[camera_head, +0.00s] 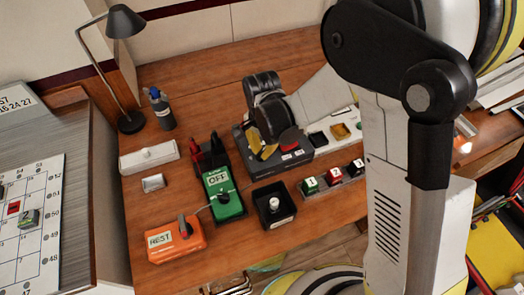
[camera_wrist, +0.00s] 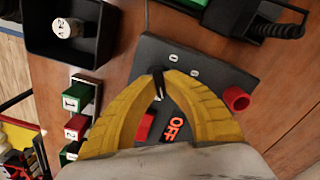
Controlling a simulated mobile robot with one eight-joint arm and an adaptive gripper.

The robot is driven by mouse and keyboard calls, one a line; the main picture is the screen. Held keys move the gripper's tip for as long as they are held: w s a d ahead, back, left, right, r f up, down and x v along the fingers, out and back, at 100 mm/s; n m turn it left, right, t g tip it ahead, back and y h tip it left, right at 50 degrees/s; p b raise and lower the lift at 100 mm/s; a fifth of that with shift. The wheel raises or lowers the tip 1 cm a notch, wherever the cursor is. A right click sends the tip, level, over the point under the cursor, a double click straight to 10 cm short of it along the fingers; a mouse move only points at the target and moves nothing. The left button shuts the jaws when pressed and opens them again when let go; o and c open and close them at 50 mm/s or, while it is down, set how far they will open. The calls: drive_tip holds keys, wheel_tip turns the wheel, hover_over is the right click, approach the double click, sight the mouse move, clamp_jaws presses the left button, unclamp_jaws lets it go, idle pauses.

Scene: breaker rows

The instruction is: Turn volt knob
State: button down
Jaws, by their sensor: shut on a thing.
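A dark grey box (camera_head: 297,168) stands on the wooden bench, and its face also fills the middle of the wrist view (camera_wrist: 225,85). On it are a black knob (camera_wrist: 158,88), a red knob (camera_wrist: 236,98), a red part (camera_wrist: 145,125) and a red OFF display (camera_wrist: 177,129). My gripper (camera_head: 262,147) reaches down onto this box. Its yellow fingers (camera_wrist: 162,78) close around the black knob, which is partly hidden between them. I cannot read a volt label on it.
A lamp (camera_head: 125,22) and a bottle (camera_head: 161,110) stand behind.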

sight(262, 151)
drive_tip(key=n+b, duration=0.1)
drive_tip(key=n, duration=0.5)
drive_tip(key=shift+n, duration=0.3)
idle(0.5)
drive_tip(key=c, duration=1.5)
unclamp_jaws()
wheel_tip(262, 151, up, 12)
